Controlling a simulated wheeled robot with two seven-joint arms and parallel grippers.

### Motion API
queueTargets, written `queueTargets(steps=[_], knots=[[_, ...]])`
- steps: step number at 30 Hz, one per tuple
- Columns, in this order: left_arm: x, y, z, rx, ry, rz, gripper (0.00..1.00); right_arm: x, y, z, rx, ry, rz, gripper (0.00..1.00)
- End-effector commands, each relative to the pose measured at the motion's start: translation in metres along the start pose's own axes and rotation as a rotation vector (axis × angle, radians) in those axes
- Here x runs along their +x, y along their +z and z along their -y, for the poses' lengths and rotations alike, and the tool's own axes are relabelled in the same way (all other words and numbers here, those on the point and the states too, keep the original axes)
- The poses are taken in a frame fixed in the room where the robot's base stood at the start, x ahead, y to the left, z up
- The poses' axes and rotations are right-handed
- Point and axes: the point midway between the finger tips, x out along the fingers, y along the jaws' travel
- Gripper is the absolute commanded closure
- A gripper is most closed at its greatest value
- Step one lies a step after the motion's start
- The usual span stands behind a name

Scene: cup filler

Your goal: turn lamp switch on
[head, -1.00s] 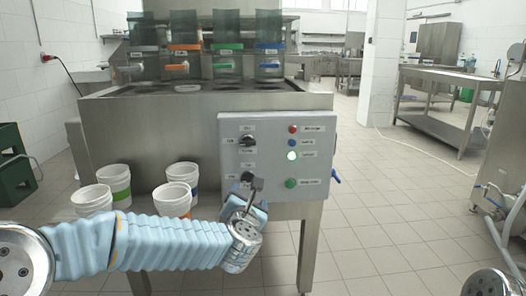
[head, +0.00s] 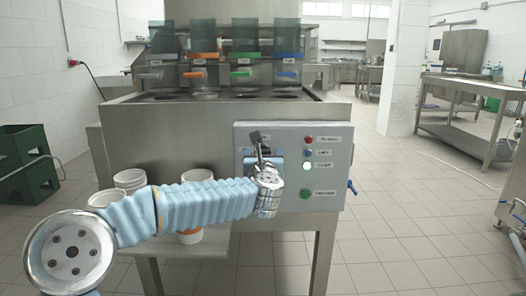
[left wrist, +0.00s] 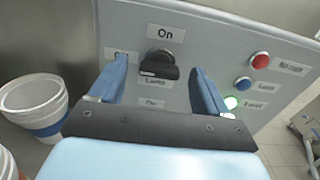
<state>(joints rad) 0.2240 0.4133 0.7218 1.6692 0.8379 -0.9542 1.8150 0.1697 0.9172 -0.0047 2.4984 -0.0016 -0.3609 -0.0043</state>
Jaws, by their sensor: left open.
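The lamp switch (left wrist: 162,65) is a black rotary knob on the grey control panel (left wrist: 225,40). In the left wrist view an "On" label (left wrist: 165,32) is above it, a "Lamp" label (left wrist: 154,83) just below and another label, partly covered, to its left. The knob's bar lies roughly sideways. My left gripper (left wrist: 160,66) is open, with one blue finger on each side of the knob; I cannot tell whether they touch it. In the head view my left gripper (head: 264,160) covers the switch on the panel (head: 335,150). My right gripper is not in view.
Red (head: 308,140), blue (head: 308,153) and green (head: 305,194) buttons and a lit light (head: 307,166) are right of the gripper. White cups (head: 130,179) stand on the lower shelf, partly behind my left arm.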

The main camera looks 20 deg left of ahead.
Motion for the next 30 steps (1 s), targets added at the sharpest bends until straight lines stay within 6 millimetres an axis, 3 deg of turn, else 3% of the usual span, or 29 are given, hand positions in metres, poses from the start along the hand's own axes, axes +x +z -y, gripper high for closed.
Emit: queueTargets(steps=[4,13,24,30], knots=[[0.0110,-0.0001,-0.0003,0.000,0.001,0.000,0.23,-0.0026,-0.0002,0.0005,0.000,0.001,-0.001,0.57],[0.0126,-0.0006,-0.0002,0.001,0.000,0.001,0.25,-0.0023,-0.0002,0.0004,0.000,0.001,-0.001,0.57],[0.0123,-0.0005,-0.0002,0.001,0.000,0.000,0.79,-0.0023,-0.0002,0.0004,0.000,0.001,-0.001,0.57],[0.0122,-0.0006,0.0000,0.016,0.000,0.000,0.79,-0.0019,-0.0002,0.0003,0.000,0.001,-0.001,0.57]])
